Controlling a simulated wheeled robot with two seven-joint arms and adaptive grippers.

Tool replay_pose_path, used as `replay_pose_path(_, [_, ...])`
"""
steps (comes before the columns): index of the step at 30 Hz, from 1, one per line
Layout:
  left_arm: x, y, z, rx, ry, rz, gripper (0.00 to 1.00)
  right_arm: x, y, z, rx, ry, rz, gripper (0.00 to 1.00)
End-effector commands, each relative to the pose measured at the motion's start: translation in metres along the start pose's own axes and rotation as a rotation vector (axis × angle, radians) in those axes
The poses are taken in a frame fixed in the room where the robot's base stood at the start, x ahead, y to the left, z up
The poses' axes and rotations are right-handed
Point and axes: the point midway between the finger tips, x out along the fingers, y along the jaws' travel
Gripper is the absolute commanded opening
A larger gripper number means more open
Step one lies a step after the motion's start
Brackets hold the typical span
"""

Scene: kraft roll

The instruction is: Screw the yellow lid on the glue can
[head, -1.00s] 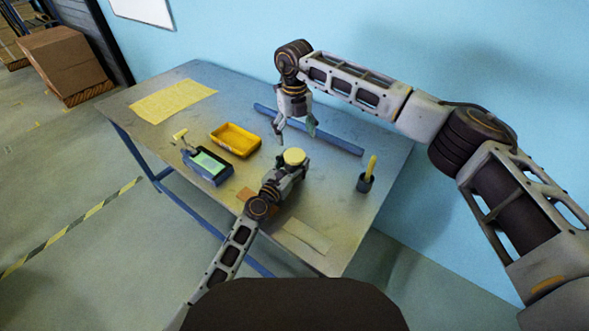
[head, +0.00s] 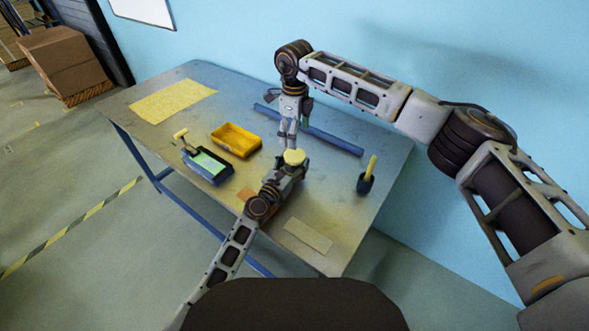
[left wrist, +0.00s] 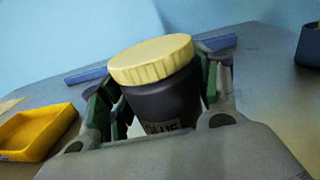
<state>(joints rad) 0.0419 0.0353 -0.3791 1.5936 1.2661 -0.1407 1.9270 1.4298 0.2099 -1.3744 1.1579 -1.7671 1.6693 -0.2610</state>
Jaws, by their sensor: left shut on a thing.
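The dark glue can (left wrist: 165,104) stands between the green-padded fingers of my left gripper (head: 286,173), which is shut on it. Part of its glue label shows low in the left wrist view. The yellow ribbed lid (left wrist: 152,60) sits on top of the can; it also shows in the head view (head: 294,157). I cannot tell how tightly it is screwed. My right gripper (head: 288,141) points down just above and behind the lid. It does not show in the left wrist view. Its fingers look close together from this angle, so their opening is unclear.
A yellow tray (head: 236,140) and a dark blue bin (head: 209,168) with a green inside lie left of the can. A dark cup (head: 365,184) with a yellow-handled tool stands right. A blue rail (head: 335,142) lies behind. A yellow sheet (head: 172,100) lies far left.

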Motion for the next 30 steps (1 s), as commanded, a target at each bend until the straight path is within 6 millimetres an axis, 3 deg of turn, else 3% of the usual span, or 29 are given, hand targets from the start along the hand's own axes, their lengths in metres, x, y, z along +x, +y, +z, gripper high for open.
replay_pose_path(30, [-0.0001,0.0001,-0.0003,0.000,0.000,0.000,0.00,0.0001,0.0003,0.0004,-0.820,-0.003,0.001,0.80])
